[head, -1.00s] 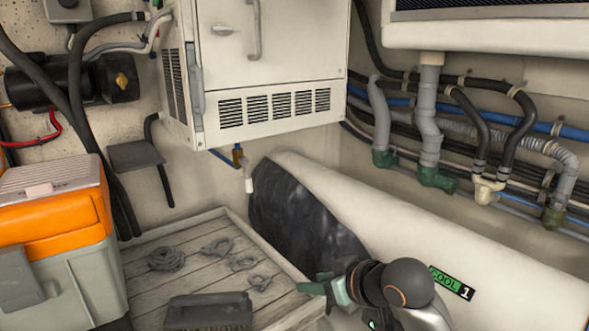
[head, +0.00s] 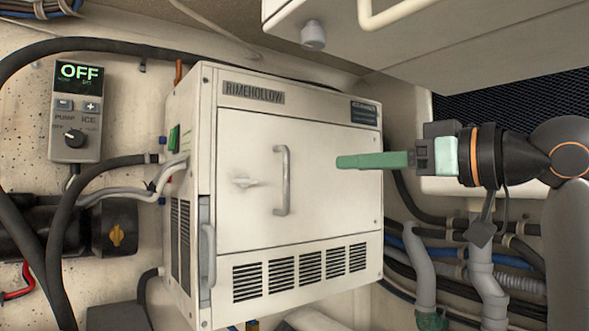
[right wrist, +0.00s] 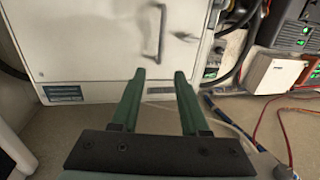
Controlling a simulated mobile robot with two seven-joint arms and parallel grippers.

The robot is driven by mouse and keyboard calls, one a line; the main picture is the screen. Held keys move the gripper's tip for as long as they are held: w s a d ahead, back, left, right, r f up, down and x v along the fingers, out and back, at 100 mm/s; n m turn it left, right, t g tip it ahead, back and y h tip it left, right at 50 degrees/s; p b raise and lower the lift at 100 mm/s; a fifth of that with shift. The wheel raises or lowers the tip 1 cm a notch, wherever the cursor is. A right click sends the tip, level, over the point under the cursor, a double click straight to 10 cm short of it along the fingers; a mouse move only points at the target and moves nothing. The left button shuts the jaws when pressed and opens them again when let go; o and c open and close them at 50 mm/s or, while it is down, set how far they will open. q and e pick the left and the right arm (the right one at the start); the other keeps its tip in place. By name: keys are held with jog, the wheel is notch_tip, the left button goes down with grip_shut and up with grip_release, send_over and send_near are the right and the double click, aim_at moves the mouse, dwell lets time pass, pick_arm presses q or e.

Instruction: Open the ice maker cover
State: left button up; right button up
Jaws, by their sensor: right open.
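The ice maker (head: 300,100) is a cream box marked RIMEHOLLOW, mounted at the middle of the head view. Its square front cover (head: 325,215) is closed flush, with a vertical bar handle (head: 282,181) left of its middle. My right gripper (head: 340,161) has green fingers and points left, to the right of the handle and apart from it. In the right wrist view the open, empty fingers (right wrist: 160,74) point at the cover, and the handle (right wrist: 155,32) lies beyond their tips. My left gripper is not in view.
A control box (head: 77,110) reading OFF hangs on the wall to the left. A grey vertical bar (head: 207,256) is on the ice maker's front left edge. A cream cabinet (head: 430,45) overhangs at upper right. Hoses (head: 420,265) run at lower right.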

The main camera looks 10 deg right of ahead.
aim_at(289, 164)
jog(key=p+x, duration=0.2)
jog(key=x, duration=1)
jog(key=shift+w+a+r+p, duration=0.1)
jog(key=shift+a+p, duration=0.05)
jog(key=shift+p, duration=0.25)
grip_shut()
dwell(0.8)
